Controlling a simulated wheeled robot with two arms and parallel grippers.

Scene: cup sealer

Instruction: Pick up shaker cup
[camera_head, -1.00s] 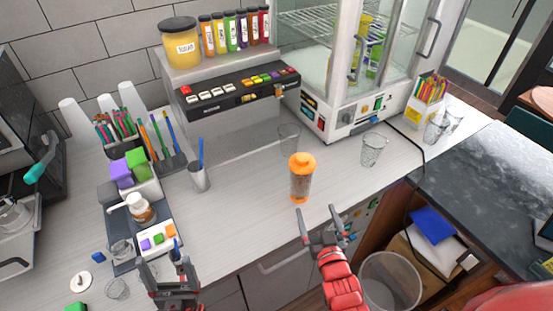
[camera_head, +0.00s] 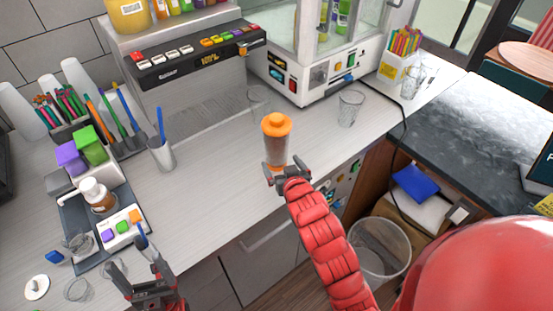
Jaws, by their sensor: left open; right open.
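The shaker cup (camera_head: 276,143) is a clear, greyish cup with an orange lid and base. It stands upright on the light counter near its front edge. My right gripper (camera_head: 284,168) is open at the lower front of the cup, with its fingers close to the cup's base. I cannot tell whether they touch it. The gripper and arm hide part of the base. My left gripper (camera_head: 147,266) is open and empty at the counter's front edge on the lower left, well apart from the cup.
A clear glass (camera_head: 350,108) stands right of the cup, and another (camera_head: 259,98) behind it. A metal cup (camera_head: 161,154) with a blue stick is to the left. A display cabinet (camera_head: 318,75) stands behind. A clear bin (camera_head: 379,250) is below the counter.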

